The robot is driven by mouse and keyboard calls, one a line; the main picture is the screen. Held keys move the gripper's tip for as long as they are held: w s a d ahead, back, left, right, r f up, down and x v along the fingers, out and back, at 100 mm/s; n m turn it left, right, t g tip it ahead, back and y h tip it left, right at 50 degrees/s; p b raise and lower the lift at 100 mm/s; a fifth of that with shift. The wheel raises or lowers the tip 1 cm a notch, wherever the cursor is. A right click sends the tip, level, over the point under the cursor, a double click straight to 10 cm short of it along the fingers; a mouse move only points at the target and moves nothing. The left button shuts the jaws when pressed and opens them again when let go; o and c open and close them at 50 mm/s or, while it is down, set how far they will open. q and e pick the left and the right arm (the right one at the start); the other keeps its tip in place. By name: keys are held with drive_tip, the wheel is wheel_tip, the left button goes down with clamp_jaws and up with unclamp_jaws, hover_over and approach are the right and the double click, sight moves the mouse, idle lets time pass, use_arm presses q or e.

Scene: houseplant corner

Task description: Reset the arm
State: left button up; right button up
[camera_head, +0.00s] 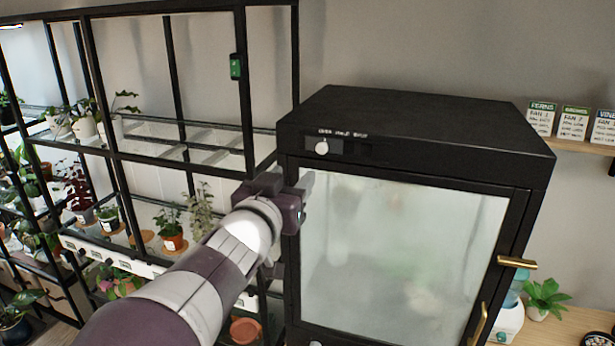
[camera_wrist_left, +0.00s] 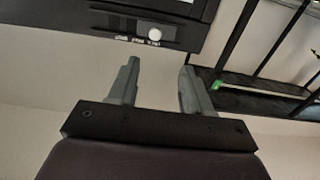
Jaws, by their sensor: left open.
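My left arm (camera_head: 205,275) reaches in from the bottom left of the head view. Its gripper (camera_head: 285,200) is in front of the left front edge of a black cabinet (camera_head: 430,120) with a frosted door. The fingers are hard to make out there. In the left wrist view the gripper (camera_wrist_left: 160,85) shows two grey fingers spread apart with nothing between them. A white knob (camera_wrist_left: 155,33) on the cabinet's black panel lies beyond the fingertips. The same knob (camera_head: 321,147) shows at the cabinet's upper left in the head view. My right gripper is not in view.
A black-framed glass shelf unit (camera_head: 180,152) with several potted plants stands at the left, close to my arm. Brass handles (camera_head: 517,262) stick out at the cabinet's right. A wooden table (camera_head: 570,325) with a green plant (camera_head: 546,295) is at the lower right.

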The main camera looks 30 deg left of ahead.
use_arm(q)
drive_tip(key=s+f+g+b, duration=0.15)
drive_tip(key=f+g, duration=0.25)
drive_tip(key=f, duration=0.6)
drive_tip(key=s+f+g+p, duration=0.15)
drive_tip(key=f+g, duration=0.35)
drive_tip(key=f, duration=0.5)
drive_tip(key=s+d+f+m+g+h+b, duration=0.1)
drive_tip(key=s+d+f+g+h, duration=0.1)
drive_tip(key=d+f, duration=0.5)
drive_tip(key=s+d+f+m+g+h+b, duration=0.2)
drive_tip(key=s+d+f+g, duration=0.3)
drive_tip(key=f, duration=0.4)
drive_tip(key=s+d, duration=0.1)
drive_tip(key=d, duration=0.1)
drive_tip(key=shift+s+d, duration=0.2)
drive_tip(key=shift+d, duration=0.1)
